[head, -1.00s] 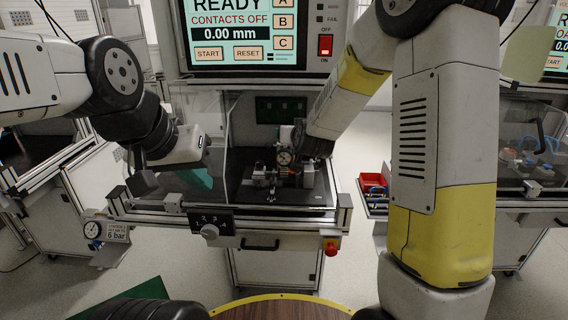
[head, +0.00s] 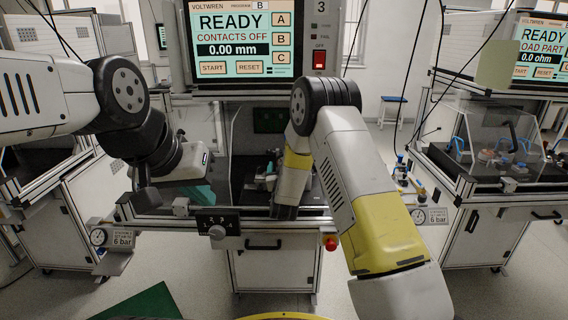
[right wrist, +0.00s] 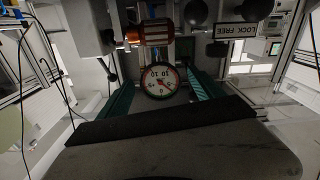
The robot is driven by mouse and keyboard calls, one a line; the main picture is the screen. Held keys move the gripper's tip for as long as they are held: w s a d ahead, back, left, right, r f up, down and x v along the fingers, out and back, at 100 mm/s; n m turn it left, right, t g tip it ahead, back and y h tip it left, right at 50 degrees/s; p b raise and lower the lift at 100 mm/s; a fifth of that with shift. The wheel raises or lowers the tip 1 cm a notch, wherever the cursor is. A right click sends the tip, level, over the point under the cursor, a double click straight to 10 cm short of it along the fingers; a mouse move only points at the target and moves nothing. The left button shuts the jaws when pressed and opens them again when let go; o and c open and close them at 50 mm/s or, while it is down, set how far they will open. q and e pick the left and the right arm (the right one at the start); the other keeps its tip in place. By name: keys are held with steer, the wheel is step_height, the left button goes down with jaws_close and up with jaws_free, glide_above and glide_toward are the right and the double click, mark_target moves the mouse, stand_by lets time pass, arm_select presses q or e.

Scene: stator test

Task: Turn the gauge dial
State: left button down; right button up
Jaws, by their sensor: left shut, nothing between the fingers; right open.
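The gauge dial (right wrist: 160,80) is a round white face with a red and dark rim, facing the camera in the right wrist view. My right gripper (right wrist: 161,92) is open, with teal fingers on the left and right of the dial; I cannot tell whether they touch it. In the head view my right arm hides the dial and most of the fixture. My left gripper (head: 199,194) is shut and empty, over the left side of the test station.
A copper-coloured cylinder (right wrist: 150,32) and a "LOCK FREE" label (right wrist: 236,30) are close to the dial. A screen (head: 241,38) reads READY, CONTACTS OFF, 0.00 mm. A numbered selector knob (head: 217,232) and red button (head: 331,243) sit on the station's front.

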steer(key=shift+w, duration=1)
steer(key=c, duration=1.4)
steer(key=shift+n, duration=0.3)
steer(key=n, duration=0.8)
steer(key=shift+n, duration=0.3)
steer(key=o, duration=1.4)
steer(key=shift+d, duration=0.1)
